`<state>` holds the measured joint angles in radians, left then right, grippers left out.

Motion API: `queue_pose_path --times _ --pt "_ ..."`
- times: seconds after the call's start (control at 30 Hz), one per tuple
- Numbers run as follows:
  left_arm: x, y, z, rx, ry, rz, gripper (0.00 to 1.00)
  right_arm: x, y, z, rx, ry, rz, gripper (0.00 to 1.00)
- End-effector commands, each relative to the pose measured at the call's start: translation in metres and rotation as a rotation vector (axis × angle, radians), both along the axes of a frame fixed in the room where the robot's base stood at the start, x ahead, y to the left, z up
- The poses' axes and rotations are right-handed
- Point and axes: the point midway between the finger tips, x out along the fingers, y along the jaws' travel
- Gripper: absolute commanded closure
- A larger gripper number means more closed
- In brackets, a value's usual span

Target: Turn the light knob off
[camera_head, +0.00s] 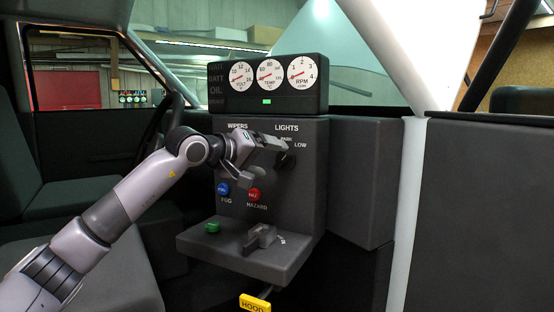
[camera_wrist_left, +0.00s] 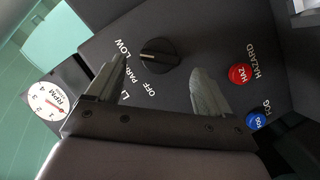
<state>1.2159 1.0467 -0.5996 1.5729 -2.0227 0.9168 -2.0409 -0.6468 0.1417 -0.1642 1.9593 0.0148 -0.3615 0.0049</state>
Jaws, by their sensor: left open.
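The light knob (camera_head: 287,161) is a round black knob on the dark dash panel, under the word LIGHTS and near the PARK and LOW labels. In the left wrist view the knob (camera_wrist_left: 159,52) shows a raised ridge, with the labels LOW, PARK and OFF along one side. My left gripper (camera_head: 268,160) is open in front of the panel. In the wrist view its two fingers (camera_wrist_left: 158,68) lie either side of the knob, with nothing between them in their grip. Contact is not visible. My right gripper is not in view.
A blue fog button (camera_head: 223,189) and a red hazard button (camera_head: 254,194) sit below the knob. A gauge cluster (camera_head: 268,85) stands above. A shelf (camera_head: 215,250) with a green button and a grey lever juts out below, over a yellow hood handle (camera_head: 254,303).

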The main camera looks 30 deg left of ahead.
Motion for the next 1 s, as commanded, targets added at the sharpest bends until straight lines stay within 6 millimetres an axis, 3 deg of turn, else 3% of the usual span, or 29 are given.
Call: queue_pose_path --times 0.23,0.63,0.8,1.0 --pt "0.029 -0.006 -0.006 -0.003 -0.001 -0.001 0.19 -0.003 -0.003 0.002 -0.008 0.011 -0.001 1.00" --pt "0.035 -0.007 -0.009 -0.002 -0.001 -0.001 0.19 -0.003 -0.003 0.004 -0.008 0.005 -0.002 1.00" --pt "0.035 -0.007 -0.009 -0.002 -0.001 -0.001 0.74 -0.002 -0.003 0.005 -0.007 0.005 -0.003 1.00" --pt "0.035 -0.007 -0.009 -0.007 -0.001 -0.002 0.75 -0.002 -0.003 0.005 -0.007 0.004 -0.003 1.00"
